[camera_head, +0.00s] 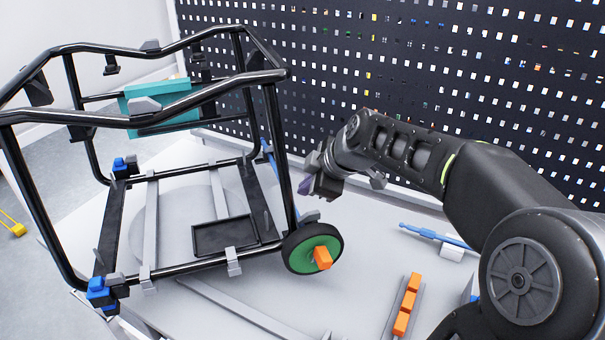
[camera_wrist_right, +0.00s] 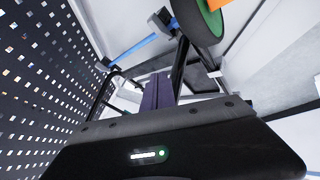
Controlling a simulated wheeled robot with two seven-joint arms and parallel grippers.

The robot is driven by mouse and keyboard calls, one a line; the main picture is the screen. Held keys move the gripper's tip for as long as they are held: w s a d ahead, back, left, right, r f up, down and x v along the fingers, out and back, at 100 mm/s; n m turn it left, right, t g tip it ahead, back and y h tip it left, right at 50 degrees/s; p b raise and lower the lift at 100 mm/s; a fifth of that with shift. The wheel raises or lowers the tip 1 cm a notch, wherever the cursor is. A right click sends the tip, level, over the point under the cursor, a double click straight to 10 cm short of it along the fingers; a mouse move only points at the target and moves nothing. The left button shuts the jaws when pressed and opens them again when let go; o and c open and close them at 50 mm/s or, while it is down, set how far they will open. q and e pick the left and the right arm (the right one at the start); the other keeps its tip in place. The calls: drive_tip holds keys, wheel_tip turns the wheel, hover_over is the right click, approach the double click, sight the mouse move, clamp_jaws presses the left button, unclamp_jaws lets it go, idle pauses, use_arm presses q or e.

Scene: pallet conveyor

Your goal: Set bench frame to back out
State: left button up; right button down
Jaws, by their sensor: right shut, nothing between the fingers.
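The bench frame (camera_head: 137,118) is a black tubular frame on the left of the head view, standing on the light grey bench top (camera_head: 330,235). A green-centred wheel (camera_head: 301,249) with an orange piece sits at its near right corner. Its tubes and the wheel (camera_wrist_right: 207,18) also show in the right wrist view. My right gripper (camera_head: 309,187) is just right of the frame's right upright, behind the wheel. Its purple fingers (camera_wrist_right: 158,92) are together with nothing between them. I cannot tell whether they touch the frame. My left gripper is not in view.
A dark perforated panel (camera_head: 430,75) stands behind the bench. A rail with orange blocks (camera_head: 406,305) and a blue tool (camera_head: 437,237) lie on the right of the bench. A teal box (camera_head: 160,100) shows within the frame. A yellow item (camera_head: 13,225) lies on the floor.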

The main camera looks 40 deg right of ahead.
drive_tip(key=shift+w+d+f+p, duration=0.3)
drive_tip(key=shift+w+d+p, duration=0.1)
drive_tip(key=shift+w, duration=0.35)
drive_tip(key=shift+w+d+f+p, duration=0.25)
drive_tip(key=shift+w+d+p, duration=0.2)
drive_tip(key=shift+w, duration=0.35)
drive_tip(key=shift+w+d+f+p, duration=0.3)
drive_tip(key=shift+w+d+p, duration=0.1)
drive_tip(key=shift+w, duration=0.35)
drive_tip(key=b+v, duration=0.2)
drive_tip(key=v, duration=0.5)
drive_tip(key=shift+s+r, duration=0.2)
drive_tip(key=shift+r, duration=0.15)
drive_tip(key=shift+a, duration=0.1)
